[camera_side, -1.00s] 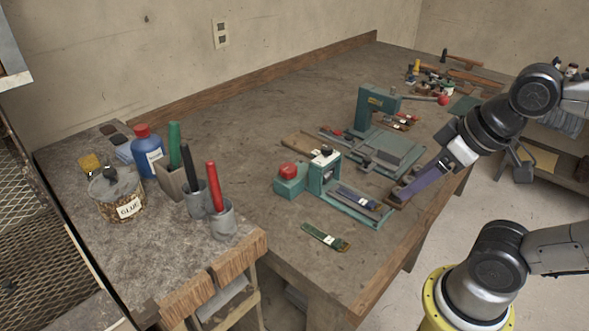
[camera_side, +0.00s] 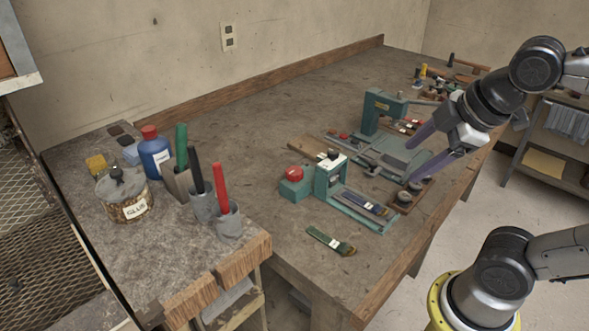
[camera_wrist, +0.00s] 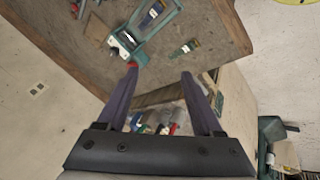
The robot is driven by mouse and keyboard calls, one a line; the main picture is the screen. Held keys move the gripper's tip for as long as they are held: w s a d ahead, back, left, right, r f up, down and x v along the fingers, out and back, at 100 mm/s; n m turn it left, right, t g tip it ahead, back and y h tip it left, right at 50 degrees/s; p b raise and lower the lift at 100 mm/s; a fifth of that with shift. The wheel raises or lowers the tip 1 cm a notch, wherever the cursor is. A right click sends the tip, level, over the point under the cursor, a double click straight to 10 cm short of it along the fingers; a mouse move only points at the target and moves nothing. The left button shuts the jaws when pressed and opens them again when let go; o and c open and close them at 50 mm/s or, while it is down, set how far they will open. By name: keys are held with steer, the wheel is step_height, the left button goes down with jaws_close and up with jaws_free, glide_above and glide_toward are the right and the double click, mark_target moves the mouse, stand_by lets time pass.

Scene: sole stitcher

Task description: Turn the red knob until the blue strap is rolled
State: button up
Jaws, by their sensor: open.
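The red knob (camera_side: 294,173) sits on a teal block at the left end of a small teal machine (camera_side: 328,176). The blue strap (camera_side: 364,203) lies stretched flat along the machine's tray, with a white label on it. My gripper (camera_side: 410,160) is open and empty, with two long purple fingers apart. In the side view it is to the right of the knob and strap, over the bench. In the wrist view the open fingers (camera_wrist: 159,76) point towards the bench, and the red knob (camera_wrist: 133,66) shows by the left fingertip, partly hidden.
A taller teal press (camera_side: 375,110) stands behind the machine. A dark green strap (camera_side: 331,241) lies on the bench in front. A glue jar (camera_side: 124,197), a blue bottle (camera_side: 155,152) and several tool cups stand at the left. Bare bench lies left of the knob.

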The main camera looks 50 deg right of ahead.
steer(key=w+r+n+h, duration=0.1)
steer(key=w+r+n, duration=0.2)
steer(key=w+n, duration=0.5)
steer(key=n+g+h, duration=0.1)
steer(key=n+g, duration=0.2)
steer(key=n, duration=0.7)
glide_above(294, 171)
steer(key=s+a, duration=0.4)
step_height(294, 171, down, 9)
steer(key=x, duration=1.3)
steer(key=shift+w+d, duration=0.1)
steer(key=shift+d, duration=0.25)
jaws_close()
